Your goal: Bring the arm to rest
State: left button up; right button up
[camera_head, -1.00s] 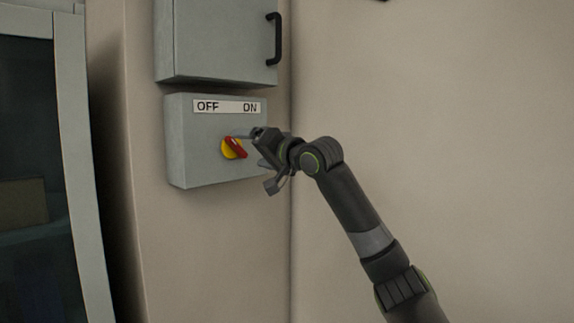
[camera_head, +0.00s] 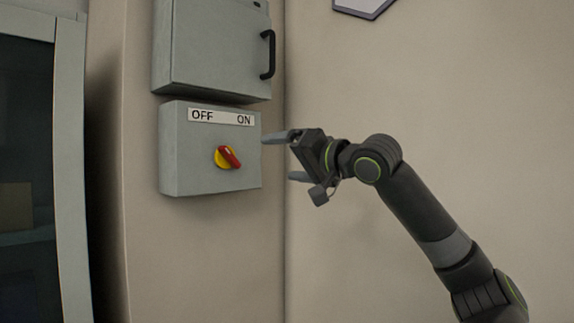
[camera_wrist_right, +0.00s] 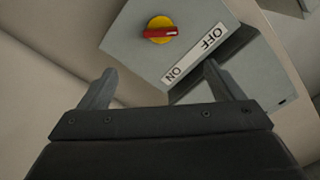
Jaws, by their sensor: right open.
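My right gripper (camera_head: 285,157) is open and empty in the head view, just right of the grey switch box (camera_head: 180,178) and apart from it. The box carries a red and yellow rotary knob (camera_head: 228,157) below a white label (camera_head: 221,117) reading OFF and ON. The red handle slants from upper left to lower right in the head view. In the right wrist view the knob (camera_wrist_right: 160,31) shows beyond the two spread fingers (camera_wrist_right: 157,88), with nothing between them. My left gripper is not in view.
A larger grey cabinet (camera_head: 212,45) with a black handle (camera_head: 267,54) is mounted above the switch box. A dark glazed panel with a grey frame (camera_head: 72,160) stands at the left. The wall on the right (camera_head: 480,120) is bare apart from a hexagonal plate (camera_head: 362,7) at the top.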

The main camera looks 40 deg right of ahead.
dwell(0.5)
